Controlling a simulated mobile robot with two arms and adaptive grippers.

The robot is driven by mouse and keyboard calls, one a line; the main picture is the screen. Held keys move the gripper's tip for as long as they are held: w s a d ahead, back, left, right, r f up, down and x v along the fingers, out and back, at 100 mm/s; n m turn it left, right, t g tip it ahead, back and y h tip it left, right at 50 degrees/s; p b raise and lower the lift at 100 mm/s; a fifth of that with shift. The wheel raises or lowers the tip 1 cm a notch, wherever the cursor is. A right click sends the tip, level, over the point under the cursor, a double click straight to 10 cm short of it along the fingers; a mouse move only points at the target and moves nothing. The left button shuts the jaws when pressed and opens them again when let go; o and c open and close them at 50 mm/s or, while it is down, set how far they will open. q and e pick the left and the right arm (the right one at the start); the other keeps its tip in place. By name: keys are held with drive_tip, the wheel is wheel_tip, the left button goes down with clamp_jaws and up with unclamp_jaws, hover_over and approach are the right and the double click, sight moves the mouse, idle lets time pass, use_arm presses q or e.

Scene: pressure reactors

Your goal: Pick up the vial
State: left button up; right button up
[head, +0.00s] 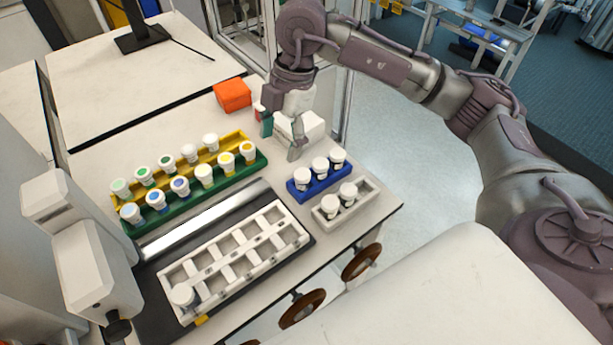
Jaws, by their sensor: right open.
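Several white-capped vials stand upright in racks on the bench, and I cannot tell which one is meant. Three vials (320,166) are in a small blue rack (318,185), and two vials (330,205) are in a small white rack (343,214). Several more vials (180,187), some with coloured cap tops, fill a green rack (189,205) and a yellow rack (233,138). One vial (183,296) sits in the near left corner of a white grid tray (260,255). My right gripper (281,140) is open and empty, pointing down behind the blue rack. My left gripper is out of view.
An orange box (232,95) stands at the back of the bench, left of the right gripper. A white instrument (85,262) stands at the left. The bench's right edge lies close to the small racks.

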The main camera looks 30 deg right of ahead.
drive_tip(key=d+m+h, duration=0.2)
drive_tip(key=d, duration=0.2)
drive_tip(key=p, duration=0.2)
hover_over(302, 174)
drive_tip(key=shift+h, duration=0.3)
drive_tip(key=f, duration=0.9)
drive_tip(key=shift+s, duration=0.35)
drive_tip(key=shift+w+f, duration=0.1)
drive_tip(key=shift+f, duration=0.45)
drive_tip(key=f, duration=0.1)
drive_tip(key=f+p, duration=0.1)
drive_tip(key=f, duration=0.1)
drive_tip(key=shift+w+f+p, duration=0.3)
drive_tip(key=shift+p, duration=0.05)
drive_tip(key=shift+f, duration=0.4)
drive_tip(key=c, duration=1.2)
drive_tip(key=shift+r, duration=0.1)
